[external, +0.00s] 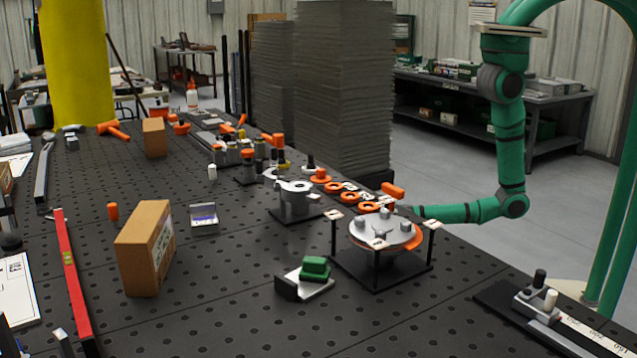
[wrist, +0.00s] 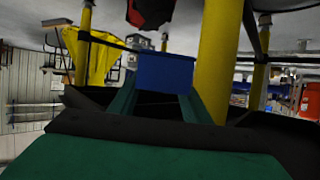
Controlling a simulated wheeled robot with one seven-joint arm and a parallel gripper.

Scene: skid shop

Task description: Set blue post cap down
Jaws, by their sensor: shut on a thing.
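The blue post cap (wrist: 165,73) is a dark blue block in the middle of the wrist view. My gripper (wrist: 158,98), with green fingers, is shut on it, one finger on each side. The cap's underside and anything directly behind it are hidden. In the external view my green arm reaches left, low over the right side of the black table, and its end goes out of sight behind a round fixture. The cap cannot be made out in that view.
The fixture's round grey plate (external: 378,234) stands on black posts near my arm. Orange rings (external: 333,188) lie behind it. A cardboard box (external: 146,248) and a red level (external: 71,270) are at left. Yellow posts (wrist: 218,65) stand close around the cap.

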